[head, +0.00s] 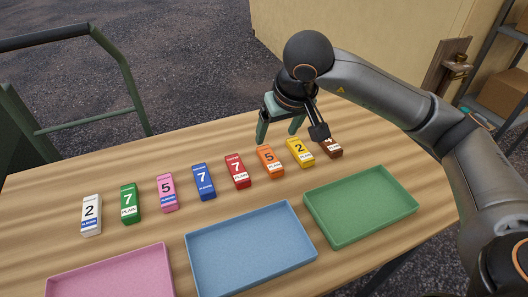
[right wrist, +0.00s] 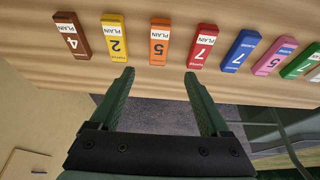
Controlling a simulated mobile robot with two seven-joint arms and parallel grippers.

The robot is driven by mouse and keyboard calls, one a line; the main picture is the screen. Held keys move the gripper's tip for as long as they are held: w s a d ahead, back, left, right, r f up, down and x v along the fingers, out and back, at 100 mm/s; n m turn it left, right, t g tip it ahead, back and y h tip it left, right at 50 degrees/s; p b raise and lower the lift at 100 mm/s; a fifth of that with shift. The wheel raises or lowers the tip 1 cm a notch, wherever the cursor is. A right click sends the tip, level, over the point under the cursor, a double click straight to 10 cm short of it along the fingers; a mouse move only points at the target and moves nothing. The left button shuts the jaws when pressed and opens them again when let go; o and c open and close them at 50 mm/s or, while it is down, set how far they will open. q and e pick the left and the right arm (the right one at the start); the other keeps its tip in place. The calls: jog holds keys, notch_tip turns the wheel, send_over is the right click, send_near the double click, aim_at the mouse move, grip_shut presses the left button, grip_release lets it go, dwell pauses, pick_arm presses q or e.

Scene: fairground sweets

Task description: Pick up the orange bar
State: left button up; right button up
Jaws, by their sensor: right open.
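The orange bar (head: 269,162) lies in a row of coloured bars on the wooden table, between a red bar (head: 237,172) and a yellow bar (head: 300,152). It bears a 5 and a label reading PLAIN. In the right wrist view the orange bar (right wrist: 159,42) lies beyond the fingertips, roughly in line with the gap between them. My right gripper (head: 281,135) is open and empty, above the table on the far side of the row; its fingers also show in the right wrist view (right wrist: 159,76). My left gripper is not in view.
A brown bar (head: 329,146) sits at the row's right end, partly hidden by my right gripper. Blue (head: 204,181), pink (head: 167,192), green (head: 130,203) and white (head: 91,215) bars continue leftward. Pink (head: 110,275), blue (head: 250,250) and green (head: 360,204) trays stand in front.

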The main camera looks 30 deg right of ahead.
aim_at(271, 159)
jog(key=x, duration=1.1)
jog(key=shift+s+d+f, duration=0.2)
jog(key=shift+s+f, duration=0.1)
jog(key=shift+f, duration=0.1)
jog(key=shift+f+b, duration=0.25)
jog(key=shift+b, duration=0.15)
jog(key=shift+c, duration=0.2)
grip_shut()
dwell(0.4)
